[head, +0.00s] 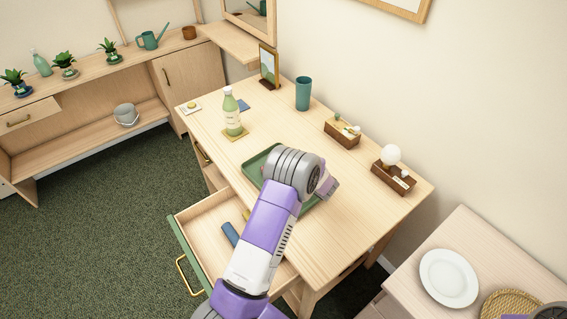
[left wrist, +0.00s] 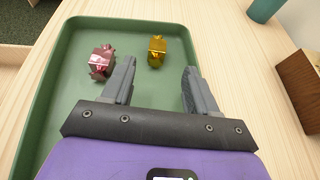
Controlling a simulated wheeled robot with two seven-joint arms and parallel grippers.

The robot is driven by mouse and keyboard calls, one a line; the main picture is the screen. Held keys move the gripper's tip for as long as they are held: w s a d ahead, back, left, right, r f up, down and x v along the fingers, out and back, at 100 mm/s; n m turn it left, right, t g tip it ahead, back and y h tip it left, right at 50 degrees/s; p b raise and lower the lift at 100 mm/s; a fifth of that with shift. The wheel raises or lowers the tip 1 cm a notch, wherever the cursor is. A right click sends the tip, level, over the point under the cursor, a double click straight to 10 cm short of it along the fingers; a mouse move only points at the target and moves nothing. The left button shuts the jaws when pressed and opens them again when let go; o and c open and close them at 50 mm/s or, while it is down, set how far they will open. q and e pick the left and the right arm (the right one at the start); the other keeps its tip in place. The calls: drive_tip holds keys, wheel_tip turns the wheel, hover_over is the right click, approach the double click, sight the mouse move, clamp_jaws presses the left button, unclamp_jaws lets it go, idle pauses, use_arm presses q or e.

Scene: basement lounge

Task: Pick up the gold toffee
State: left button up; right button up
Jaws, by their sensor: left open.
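The gold toffee (left wrist: 157,51) lies in a green tray (left wrist: 66,62), in the left wrist view. A pink-red wrapped toffee (left wrist: 102,62) lies to its left in the same tray. My left gripper (left wrist: 159,70) is open and empty, its fingers pointing at the gold toffee. The toffee appears just beyond the fingertips, between their lines; I cannot tell the exact gap. In the head view my left arm covers most of the tray (head: 259,160) and hides both toffees.
The tray is on a wooden desk (head: 360,225) with an open drawer (head: 205,232) holding a blue item. A bottle (head: 232,115), teal cup (head: 303,94) and two wooden boxes (head: 334,137) (head: 384,180) stand behind and right. A white plate (head: 449,278) sits on another surface.

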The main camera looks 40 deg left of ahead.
use_arm(q)
drive_tip(key=shift+w+a+f, duration=0.1)
drive_tip(key=shift+w+f, duration=0.05)
drive_tip(key=shift+f, duration=0.05)
drive_tip(key=x, duration=0.5)
drive_tip(key=b+x, duration=0.1)
drive_tip(key=x, duration=0.1)
drive_tip(key=shift+s+a+r, duration=0.2)
drive_tip(key=shift+a+r, duration=0.05)
drive_tip(key=shift+a, duration=0.15)
drive_tip(key=shift+c, duration=0.4)
drive_tip(key=c, duration=1)
